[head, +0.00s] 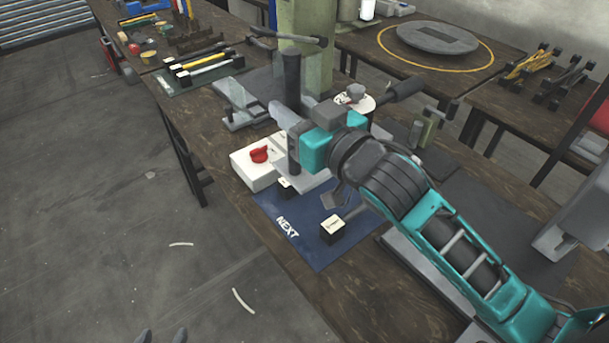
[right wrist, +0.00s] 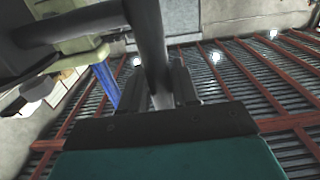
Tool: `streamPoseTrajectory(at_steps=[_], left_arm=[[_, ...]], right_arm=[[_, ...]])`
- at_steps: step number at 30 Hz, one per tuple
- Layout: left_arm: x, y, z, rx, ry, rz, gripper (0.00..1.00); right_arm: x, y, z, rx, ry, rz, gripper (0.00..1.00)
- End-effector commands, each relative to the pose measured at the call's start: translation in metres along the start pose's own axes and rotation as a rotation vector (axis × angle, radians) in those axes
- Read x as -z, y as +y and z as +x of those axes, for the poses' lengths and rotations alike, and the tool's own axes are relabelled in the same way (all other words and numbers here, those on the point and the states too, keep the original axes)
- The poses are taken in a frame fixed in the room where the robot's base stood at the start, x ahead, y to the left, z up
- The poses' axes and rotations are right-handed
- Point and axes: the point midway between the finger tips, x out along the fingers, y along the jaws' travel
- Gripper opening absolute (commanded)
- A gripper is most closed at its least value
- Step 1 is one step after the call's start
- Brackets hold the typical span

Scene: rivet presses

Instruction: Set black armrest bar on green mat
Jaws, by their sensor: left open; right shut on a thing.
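A black bar (head: 292,75) stands about upright in my right gripper (head: 288,128), which is shut on its post. In the right wrist view the dark post (right wrist: 148,40) runs up from between the fingers. A dark crosspiece (head: 287,40) meets its top; I cannot tell whether it is one piece with it. The green mat (head: 170,94) lies further back left on the bench, with a yellow bar (head: 197,62) and a pale bar (head: 207,69) on it. Only the fingertips of my left gripper (head: 162,337) show, empty and spread, at the bottom edge.
A white box with a red knob (head: 259,154) stands left of my right gripper. A blue mat (head: 310,250) marked NEXT holds a black block with a cream top (head: 332,229). A green pillar (head: 310,60) rises behind. Open floor lies left.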

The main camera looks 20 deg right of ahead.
Motion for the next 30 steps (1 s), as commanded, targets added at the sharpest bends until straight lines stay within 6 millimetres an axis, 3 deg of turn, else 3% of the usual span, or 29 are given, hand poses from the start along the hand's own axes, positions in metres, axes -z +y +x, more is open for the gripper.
streamPoseTrajectory(at_steps=[4, 9, 17, 24, 30], left_arm=[[-0.003, 0.000, 0.002, 0.000, 0.000, 0.000, 0.59], [-0.009, 0.001, 0.007, 0.000, 0.000, 0.000, 0.59], [-0.013, 0.001, 0.009, -0.001, 0.000, 0.000, 0.59], [-0.020, 0.001, 0.014, -0.001, 0.000, 0.000, 0.59], [-0.019, 0.001, 0.014, -0.001, 0.000, 0.000, 0.59]], right_arm=[[-0.042, 0.000, 0.000, -0.001, 0.000, 0.000, 0.00], [-0.080, -0.001, 0.000, -0.001, 0.003, -0.001, 0.00], [-0.102, -0.001, 0.001, -0.001, 0.006, -0.004, 0.00], [-0.136, -0.001, 0.001, -0.001, 0.005, -0.002, 0.00], [-0.140, -0.001, 0.001, 0.000, 0.008, -0.004, 0.00]])
